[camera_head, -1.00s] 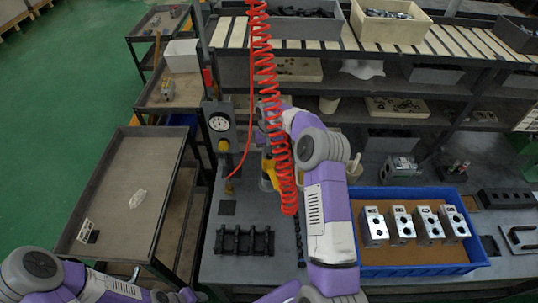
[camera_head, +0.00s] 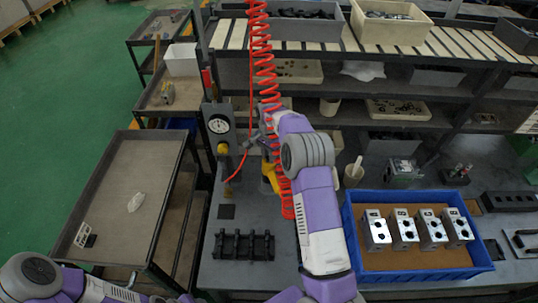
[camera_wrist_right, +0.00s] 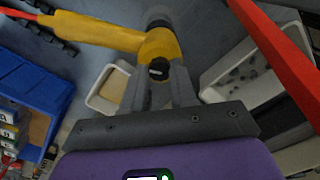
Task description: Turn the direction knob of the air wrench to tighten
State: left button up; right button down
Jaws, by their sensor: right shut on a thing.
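The air wrench (camera_head: 270,178) is yellow and stands at the bench behind the red coiled hose, partly hidden. In the right wrist view its yellow body (camera_wrist_right: 160,45) fills the space beyond my fingers, with the handle running left to a red hose. A small black knob (camera_wrist_right: 158,69) on its end faces the camera, between the two fingers. My right gripper (camera_wrist_right: 157,82) is shut on the wrench end; whether the fingers touch the knob or the yellow body is unclear. In the head view my right gripper is mostly hidden. My left arm lies at the bottom left, its fingers unclear.
A blue tray (camera_head: 352,218) with several metal valve blocks (camera_head: 403,230) stands right of my right arm. A black rack (camera_head: 243,246) lies on the bench front. A gauge (camera_head: 218,125) stands behind left. The red coiled hose (camera_head: 265,70) hangs close to my arm.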

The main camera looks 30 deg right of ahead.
jog(key=shift+m, duration=0.5)
jog(key=c, duration=0.9)
grip_release()
notch_tip(320, 180, up, 8)
jog(key=shift+f, duration=0.2)
